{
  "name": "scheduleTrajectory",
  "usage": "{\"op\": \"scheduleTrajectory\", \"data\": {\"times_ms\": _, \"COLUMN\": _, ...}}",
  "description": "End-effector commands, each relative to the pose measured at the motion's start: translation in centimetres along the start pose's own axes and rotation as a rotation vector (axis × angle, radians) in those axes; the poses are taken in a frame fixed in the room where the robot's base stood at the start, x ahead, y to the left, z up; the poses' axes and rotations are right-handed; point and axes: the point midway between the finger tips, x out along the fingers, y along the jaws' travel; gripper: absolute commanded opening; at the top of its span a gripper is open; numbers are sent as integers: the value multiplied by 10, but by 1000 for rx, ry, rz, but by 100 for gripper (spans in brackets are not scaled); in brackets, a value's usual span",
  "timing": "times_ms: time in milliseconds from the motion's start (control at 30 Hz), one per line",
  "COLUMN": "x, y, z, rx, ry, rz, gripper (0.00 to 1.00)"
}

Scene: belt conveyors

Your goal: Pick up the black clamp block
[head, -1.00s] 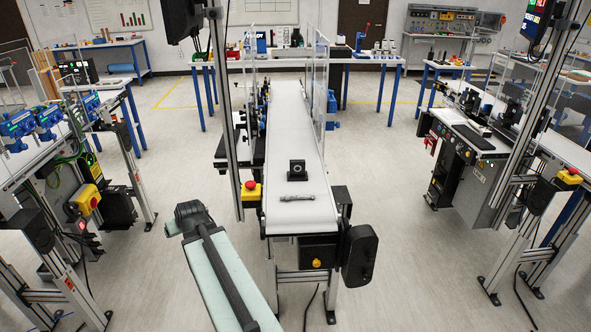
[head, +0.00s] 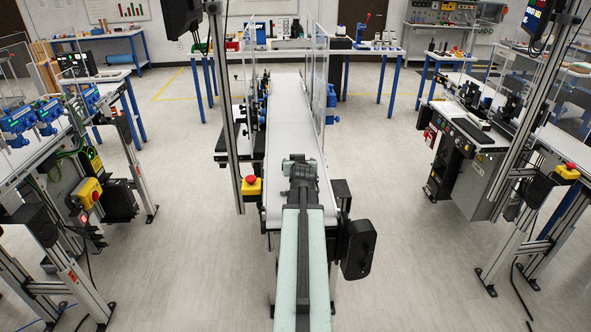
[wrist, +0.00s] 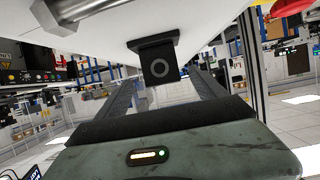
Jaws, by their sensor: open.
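The black clamp block (wrist: 157,62) shows in the wrist view, which appears upside down. It is a dark block with a round light ring on its face, and it stands on the white conveyor belt (head: 292,115). My gripper (wrist: 160,84) is open, with its two dark fingers reaching toward the block on either side. The block appears just ahead of the fingertips; I cannot tell whether they touch it. In the head view my gripper (head: 300,163) is over the near end of the belt, and my arm hides the block there.
A grey metal bolt-like rod (wrist: 85,14) lies on the belt beside the block. A clear panel (head: 318,85) stands along the belt's right edge. An upright post (head: 229,120) and a red emergency button (head: 250,182) are on the left. The belt beyond is clear.

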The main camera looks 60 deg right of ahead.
Motion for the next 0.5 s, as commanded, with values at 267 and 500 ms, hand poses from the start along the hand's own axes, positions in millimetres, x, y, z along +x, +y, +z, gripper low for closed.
{"op": "scheduleTrajectory", "data": {"times_ms": 267, "x": 36, "y": -1, "z": 1, "rx": -1, "ry": 0, "rz": -1, "gripper": 80}}
{"op": "scheduleTrajectory", "data": {"times_ms": 500, "x": 51, "y": -2, "z": -1, "rx": 0, "ry": 0, "rz": -2, "gripper": 80}}
